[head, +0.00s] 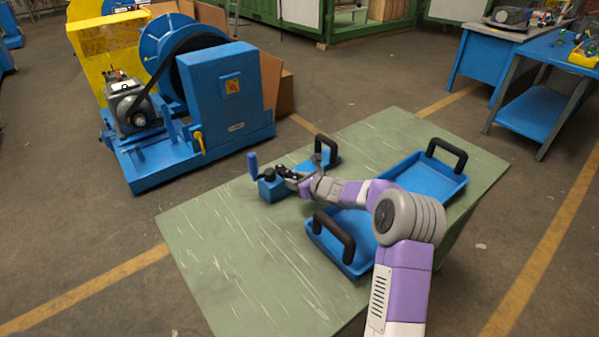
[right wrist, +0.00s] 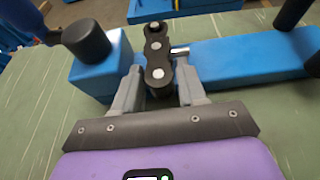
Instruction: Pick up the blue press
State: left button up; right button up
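A blue block with an upright blue handle (head: 253,165) and a black knob stands on the green table, and its block (head: 267,190) also shows at left in the right wrist view (right wrist: 95,68). A blue bar (right wrist: 245,62) with a black handle (head: 326,147) lies beside it; I cannot tell if block and bar are one press. My right gripper (right wrist: 158,80) is low between them, its fingers on either side of a short piece of black chain links (right wrist: 157,58). Whether the fingers touch the links is unclear. My left gripper is out of view.
A blue tray (head: 345,262) with black handles is on the green table (head: 235,260), partly behind my right arm. The table's left part is clear. A large blue machine (head: 225,95) stands on the floor beyond. Blue workbenches (head: 545,105) stand at the upper right.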

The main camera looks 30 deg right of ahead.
grip_shut()
jog(key=shift+f, duration=0.1)
dwell(0.9)
jog(key=shift+w+r, duration=0.1)
jog(key=shift+r, duration=0.2)
